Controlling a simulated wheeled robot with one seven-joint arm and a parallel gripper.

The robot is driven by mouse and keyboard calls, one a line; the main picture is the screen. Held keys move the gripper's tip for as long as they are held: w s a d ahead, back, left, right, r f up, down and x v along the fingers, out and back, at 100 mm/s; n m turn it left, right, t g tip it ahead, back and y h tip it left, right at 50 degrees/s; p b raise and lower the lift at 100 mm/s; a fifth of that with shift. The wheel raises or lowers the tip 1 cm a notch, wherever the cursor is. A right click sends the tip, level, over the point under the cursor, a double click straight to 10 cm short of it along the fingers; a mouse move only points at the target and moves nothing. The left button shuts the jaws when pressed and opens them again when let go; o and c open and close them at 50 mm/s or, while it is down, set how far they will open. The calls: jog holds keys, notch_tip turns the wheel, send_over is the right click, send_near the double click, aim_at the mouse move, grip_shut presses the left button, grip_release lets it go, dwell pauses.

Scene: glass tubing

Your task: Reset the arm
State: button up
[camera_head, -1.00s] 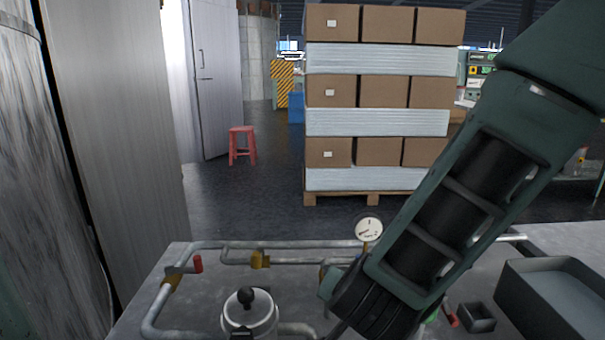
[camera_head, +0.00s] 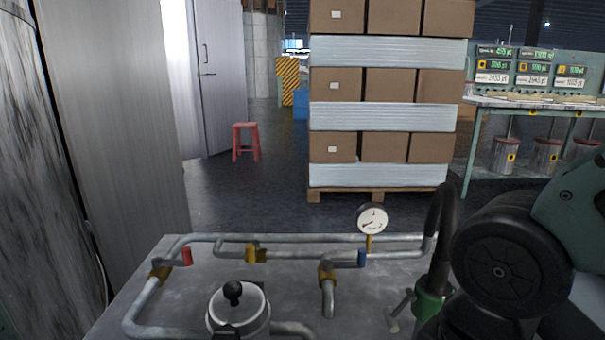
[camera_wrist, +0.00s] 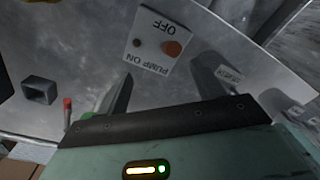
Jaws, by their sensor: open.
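My gripper (camera_wrist: 165,88) shows in the wrist view with its two dark fingers spread apart and nothing between them. It hangs over the grey metal table (camera_wrist: 80,50). A pale panel (camera_wrist: 158,50) with a red button and the words PUMP ON and OFF lies just beyond the fingertips, upside down in the picture. In the head view my arm fills the lower right, bent at a black joint; my gripper cannot be made out there.
Grey pipes (camera_head: 290,238) with red and blue handles and a round gauge (camera_head: 372,219) cross the table. A lidded metal pot (camera_head: 238,315) stands at its front. A small open box (camera_wrist: 40,91) shows in the wrist view. Stacked cartons (camera_head: 390,88) stand behind.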

notch_tip(320, 180, up, 27)
jog(key=p, duration=2.5)
jog(key=shift+a+p, duration=0.15)
jog(key=shift+p, duration=0.2)
